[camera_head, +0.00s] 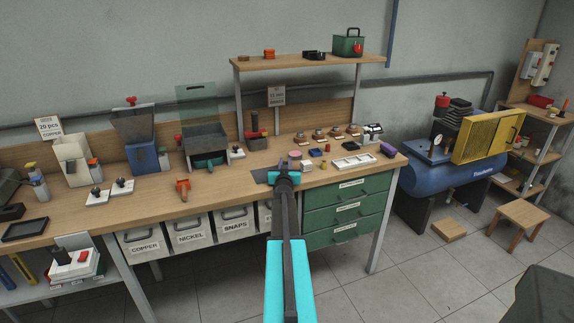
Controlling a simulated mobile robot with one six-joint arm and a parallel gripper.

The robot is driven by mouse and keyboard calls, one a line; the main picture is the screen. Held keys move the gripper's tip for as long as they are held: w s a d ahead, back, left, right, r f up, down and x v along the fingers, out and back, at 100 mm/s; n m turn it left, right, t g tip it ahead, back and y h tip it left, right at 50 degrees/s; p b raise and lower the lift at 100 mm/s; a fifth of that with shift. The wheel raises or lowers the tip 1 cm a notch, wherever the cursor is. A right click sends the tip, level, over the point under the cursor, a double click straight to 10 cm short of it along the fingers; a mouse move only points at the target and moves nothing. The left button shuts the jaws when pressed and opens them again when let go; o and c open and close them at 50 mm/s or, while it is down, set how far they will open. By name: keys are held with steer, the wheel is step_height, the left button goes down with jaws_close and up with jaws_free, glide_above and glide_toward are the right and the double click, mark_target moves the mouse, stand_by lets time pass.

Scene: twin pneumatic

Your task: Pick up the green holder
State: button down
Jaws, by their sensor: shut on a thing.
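My gripper (284,168) is over the front of the wooden workbench (215,185), near the middle of the picture. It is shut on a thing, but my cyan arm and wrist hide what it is. I cannot clearly make out the green holder. A dark green curved part (208,161) shows under the grey tray machine to the left.
Small parts and a white tray (353,162) stand close right of my gripper. A dark mat (262,175) lies beside it at left. An upper shelf (300,61) carries a green box (348,43). A blue compressor (450,178) stands right of the bench.

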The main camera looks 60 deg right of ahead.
mark_target(286, 162)
steer(key=shift+r, duration=0.1)
steer(key=shift+r+p, duration=0.55)
steer(key=shift+r, duration=1.25)
steer(key=shift+s+a+f+b, duration=0.15)
steer(key=shift+s+f+b, duration=0.05)
steer(key=shift+s+b, duration=0.2)
steer(key=s+b, duration=0.1)
steer(key=s+a+b, duration=0.1)
steer(key=b, duration=0.1)
steer(key=s+b, duration=0.1)
steer(key=s, duration=0.1)
steer(key=shift+a, duration=0.3)
steer(key=s+b, duration=0.1)
steer(key=b, duration=0.2)
steer(key=s+a+b, duration=0.1)
steer(key=b, duration=0.2)
steer(key=shift+s+r+b, duration=0.2)
steer(key=shift+s+b, duration=0.15)
steer(key=shift+s, duration=0.05)
steer(key=s+a+r+b, duration=0.1)
steer(key=s+a+b, duration=0.2)
steer(key=s, duration=0.4)
steer(key=shift+s+b, duration=0.15)
steer(key=shift+b, duration=0.7)
steer(key=shift+r, duration=0.1)
